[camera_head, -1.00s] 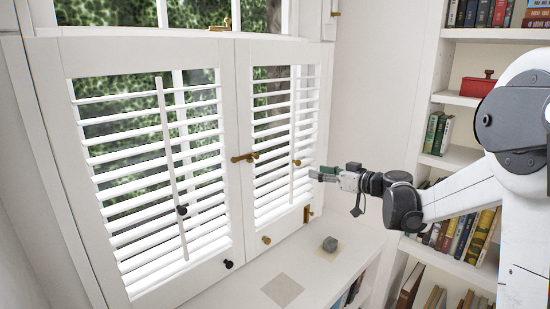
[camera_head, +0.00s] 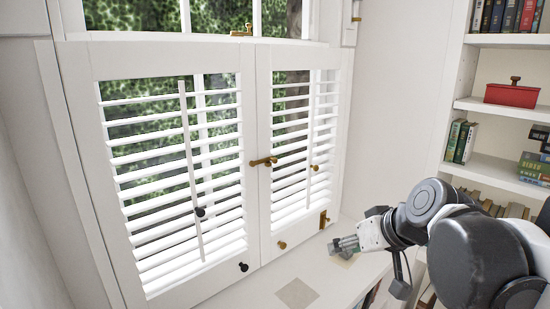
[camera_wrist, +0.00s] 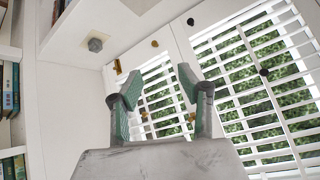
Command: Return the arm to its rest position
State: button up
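My arm, white and dark grey, reaches in from the right in the head view, bent low over the white sill. My gripper (camera_head: 345,245) is at its end, in front of the lower right corner of the shutters. In the wrist view my gripper (camera_wrist: 157,78) has its two green-padded fingers apart, with nothing between them. The white louvred shutters (camera_head: 262,190) are closed across the lower window; they also show tilted in the wrist view (camera_wrist: 240,85).
A small grey block (camera_wrist: 95,45) sits on the white surface in the wrist view. The sill carries a beige square (camera_head: 297,293). A bookcase (camera_head: 485,110) with books and a red box (camera_head: 512,95) stands at the right. Brass and black knobs stick out from the shutters.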

jog(key=s+d+f+m+h, duration=0.1)
jog(key=s+d+f+h, duration=0.1)
jog(key=s, duration=0.4)
jog(key=s+d+f+m+h, duration=0.1)
jog(key=s+d+f+h, duration=0.1)
jog(key=s, duration=0.5)
jog(key=shift+s+d+f+m, duration=0.25)
jog(key=shift+d+f+m, duration=0.2)
jog(key=shift+f, duration=0.1)
